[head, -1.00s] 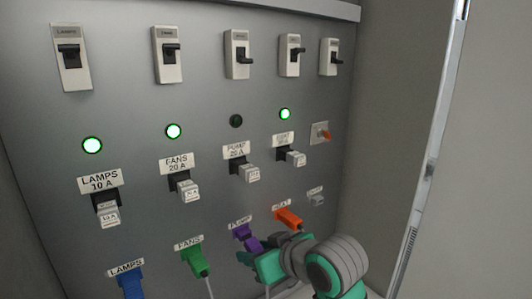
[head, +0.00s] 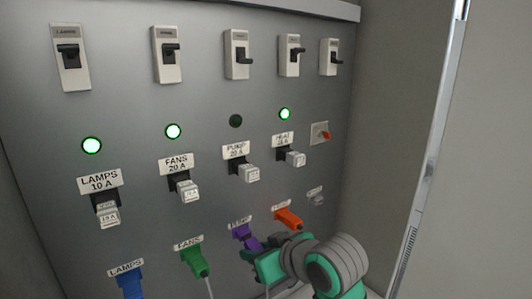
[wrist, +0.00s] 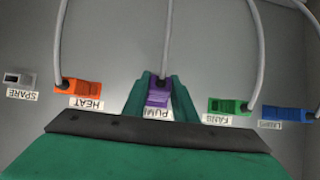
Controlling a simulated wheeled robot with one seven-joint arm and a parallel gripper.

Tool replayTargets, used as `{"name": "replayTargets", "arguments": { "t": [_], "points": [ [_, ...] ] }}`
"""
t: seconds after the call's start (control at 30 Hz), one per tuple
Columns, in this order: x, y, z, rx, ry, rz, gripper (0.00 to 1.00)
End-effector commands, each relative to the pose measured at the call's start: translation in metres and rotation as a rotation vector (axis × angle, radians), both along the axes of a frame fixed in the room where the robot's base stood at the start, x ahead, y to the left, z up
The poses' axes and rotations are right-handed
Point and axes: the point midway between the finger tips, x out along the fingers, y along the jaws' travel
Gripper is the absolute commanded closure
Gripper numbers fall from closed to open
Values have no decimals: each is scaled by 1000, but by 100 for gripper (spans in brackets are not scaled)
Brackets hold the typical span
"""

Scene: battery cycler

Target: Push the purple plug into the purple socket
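The purple plug (head: 251,244) has a grey cable and is at the purple socket (head: 240,232) under the PUMP label, low on the panel. In the wrist view the purple plug (wrist: 158,98) sits between the two green fingers of my gripper (wrist: 160,90), which close on its sides. In the head view my gripper (head: 260,264) reaches in from the lower right and partly hides the plug. The plug lines up with the socket; I cannot tell how deep it sits.
An orange HEAT plug (head: 289,219) is close on the right of the purple one, a green FANS plug (head: 195,260) on the left, and a blue LAMPS plug (head: 130,285) farther left. The SPARE socket (head: 317,199) is empty. The PUMP lamp (head: 236,121) is dark.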

Motion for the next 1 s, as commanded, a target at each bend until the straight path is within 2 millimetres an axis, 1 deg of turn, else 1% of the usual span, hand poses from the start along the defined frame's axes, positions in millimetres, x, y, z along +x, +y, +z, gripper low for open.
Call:
{"name": "replayTargets", "arguments": {
  "t": [0.07,0.37,1.0],
  "points": [
    [0,0,0,0,0,0,89],
    [-2,-2,-1,1,-1,-1,89],
    [-18,-14,-8,1,0,-1,89]
  ]
}}
